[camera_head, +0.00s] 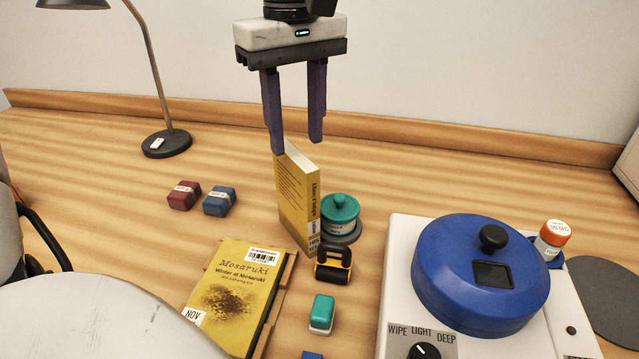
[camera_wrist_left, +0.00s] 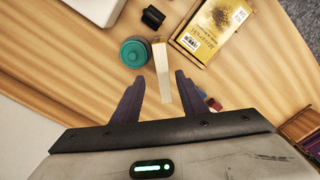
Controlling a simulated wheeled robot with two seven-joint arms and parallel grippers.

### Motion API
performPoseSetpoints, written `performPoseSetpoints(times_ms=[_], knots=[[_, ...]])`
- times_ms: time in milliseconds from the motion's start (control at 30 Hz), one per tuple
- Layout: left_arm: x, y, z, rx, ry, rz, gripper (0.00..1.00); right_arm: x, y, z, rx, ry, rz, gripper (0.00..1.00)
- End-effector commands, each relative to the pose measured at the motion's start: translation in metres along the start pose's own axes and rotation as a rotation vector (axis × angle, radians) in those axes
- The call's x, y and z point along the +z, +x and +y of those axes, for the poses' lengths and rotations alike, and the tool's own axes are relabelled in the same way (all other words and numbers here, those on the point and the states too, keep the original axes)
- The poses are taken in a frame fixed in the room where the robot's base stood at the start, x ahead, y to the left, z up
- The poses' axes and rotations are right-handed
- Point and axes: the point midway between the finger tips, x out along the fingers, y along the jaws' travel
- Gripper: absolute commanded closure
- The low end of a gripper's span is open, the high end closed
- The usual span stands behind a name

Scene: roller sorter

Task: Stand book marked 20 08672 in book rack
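A yellow book (camera_head: 298,205) stands upright on the table, its spine turned to the front right. A second yellow book, "Winter of Mosaruki" (camera_head: 238,290), lies cover up on a wooden piece. Both carry barcode labels, but I cannot read the numbers. My left gripper (camera_head: 296,148) is open and points down at the top of the standing book. In the left wrist view, this book's pale page edge (camera_wrist_left: 161,68) lies between the open fingers (camera_wrist_left: 160,78), with gaps at both sides. A wooden rack-like thing (camera_wrist_left: 300,128) shows at the right edge there, partly cut off.
A teal-lidded jar (camera_head: 340,212) stands close beside the standing book, with a black and yellow item (camera_head: 333,265) in front. A white machine with a blue lid (camera_head: 480,270) is at the right. Small red (camera_head: 184,195) and blue (camera_head: 219,201) blocks and a lamp (camera_head: 166,142) are left.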

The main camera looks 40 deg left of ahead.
Motion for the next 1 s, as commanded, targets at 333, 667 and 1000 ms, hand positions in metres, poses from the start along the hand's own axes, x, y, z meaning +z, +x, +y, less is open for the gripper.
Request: performPoseSetpoints(times_ms=[333, 667, 1000], knots=[[0.000, 0.039, -0.001, -0.003, -0.001, -0.003, 0.61, 0.014, 0.004, -0.003, -0.005, 0.002, -0.017, 0.64], [-0.001, 0.071, -0.002, -0.003, -0.002, -0.004, 0.61, 0.013, 0.005, -0.003, -0.005, 0.002, -0.016, 0.64], [-0.003, 0.109, -0.003, -0.001, -0.003, -0.003, 0.61, 0.008, 0.006, -0.002, -0.004, 0.002, -0.008, 0.64]])
